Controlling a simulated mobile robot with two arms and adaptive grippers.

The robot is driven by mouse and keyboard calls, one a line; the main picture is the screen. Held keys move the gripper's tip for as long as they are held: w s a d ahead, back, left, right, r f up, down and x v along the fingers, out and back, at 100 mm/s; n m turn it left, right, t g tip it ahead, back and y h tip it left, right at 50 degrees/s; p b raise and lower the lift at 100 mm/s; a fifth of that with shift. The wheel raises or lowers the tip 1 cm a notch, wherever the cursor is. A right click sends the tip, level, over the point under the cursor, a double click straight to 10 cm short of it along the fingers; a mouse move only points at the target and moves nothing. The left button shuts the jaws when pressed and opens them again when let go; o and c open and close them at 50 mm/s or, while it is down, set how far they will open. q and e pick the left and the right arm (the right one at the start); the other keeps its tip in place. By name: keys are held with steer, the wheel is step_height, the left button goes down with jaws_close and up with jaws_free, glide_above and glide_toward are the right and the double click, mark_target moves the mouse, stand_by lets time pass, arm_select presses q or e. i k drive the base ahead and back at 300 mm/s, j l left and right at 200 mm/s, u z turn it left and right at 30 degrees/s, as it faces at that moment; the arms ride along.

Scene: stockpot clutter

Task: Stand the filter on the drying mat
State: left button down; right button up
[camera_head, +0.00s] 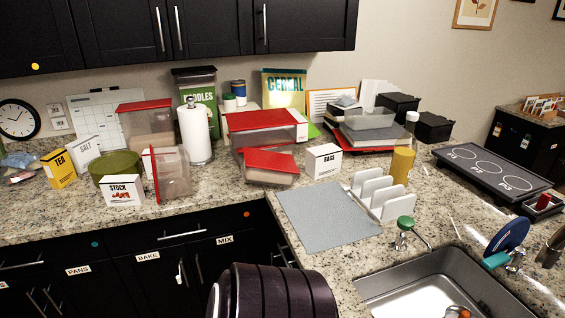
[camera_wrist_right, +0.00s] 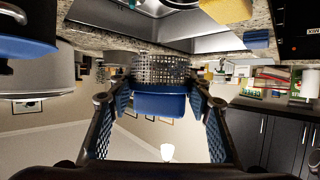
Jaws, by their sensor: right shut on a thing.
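The drying mat (camera_head: 322,222) is a flat grey-blue sheet on the counter, left of the sink in the head view. Its surface is bare, with a white slotted rack at its right edge. In the right wrist view my right gripper (camera_wrist_right: 160,102) has its two fingers on either side of a grey perforated drum with a blue part, which looks like the filter (camera_wrist_right: 162,68). The gripper is shut on it. The head view shows neither gripper, and I cannot make out the filter there. My left gripper is in neither view.
The white rack (camera_head: 382,195) and a yellow bottle (camera_head: 402,165) stand beside the mat. The sink (camera_head: 440,285) and a green-topped fixture (camera_head: 405,223) lie to its right. Red-lidded containers (camera_head: 262,130) and a small white box (camera_head: 323,161) stand behind it.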

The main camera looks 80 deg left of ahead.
mark_target(325, 196)
steer(key=u, duration=1.6)
steer(key=i+j+u, duration=0.1)
steer(key=u, duration=0.4)
steer(key=i+u, duration=0.1)
steer(key=u, duration=0.35)
steer(key=i+u, duration=0.1)
steer(key=u, duration=0.4)
steer(key=i, duration=0.3)
steer(key=l+u, duration=0.05)
